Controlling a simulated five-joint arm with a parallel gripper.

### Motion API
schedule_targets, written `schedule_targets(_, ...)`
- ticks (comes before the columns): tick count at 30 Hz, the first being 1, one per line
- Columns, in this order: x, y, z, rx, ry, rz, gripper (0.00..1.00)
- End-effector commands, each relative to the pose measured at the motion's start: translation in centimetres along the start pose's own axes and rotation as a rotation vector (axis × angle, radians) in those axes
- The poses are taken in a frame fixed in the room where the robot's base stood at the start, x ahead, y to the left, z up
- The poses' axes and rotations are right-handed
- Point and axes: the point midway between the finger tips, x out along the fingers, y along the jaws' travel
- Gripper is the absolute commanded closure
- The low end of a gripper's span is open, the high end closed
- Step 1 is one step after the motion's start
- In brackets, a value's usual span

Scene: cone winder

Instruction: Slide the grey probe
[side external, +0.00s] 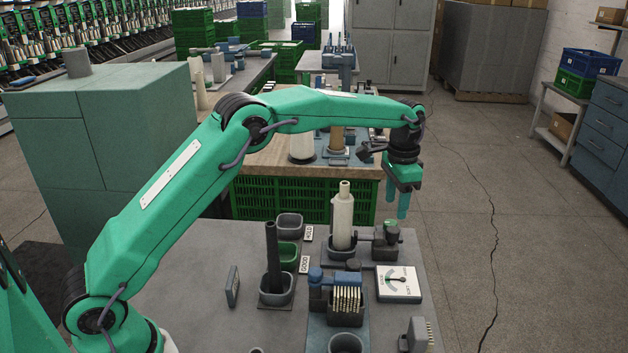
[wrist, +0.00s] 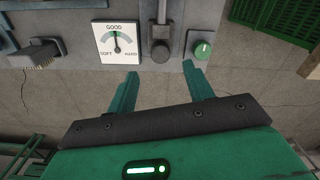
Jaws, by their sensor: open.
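The grey probe appears to be the dark grey rod with a round end (wrist: 160,48) at the top of the wrist view. In the side view it seems to be the dark piece (side external: 366,235) between the cream cone (side external: 342,218) and the green-knobbed block (side external: 386,240). My gripper (side external: 403,212) is open and empty, with its green fingers pointing down near that block. In the wrist view my fingertips (wrist: 159,70) are spread below the probe's round end, apart from it, with floor showing between them. Contact cannot be judged from the side view.
A dial (wrist: 117,41) marked SOFT, GOOD and HARD has its needle upright at GOOD. A green knob (wrist: 203,49) sits right of the probe. A grey bin (side external: 276,290) holds a dark upright rod. A bench (side external: 225,175) stands behind; floor is open at right.

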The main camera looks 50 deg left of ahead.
Motion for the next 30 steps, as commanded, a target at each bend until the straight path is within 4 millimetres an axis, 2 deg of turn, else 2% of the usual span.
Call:
schedule_targets(14,1.2,0.0,-0.3,0.007,-0.007,0.003,0.48)
schedule_targets(30,7.1,0.0,-0.2,0.007,-0.007,0.003,0.48)
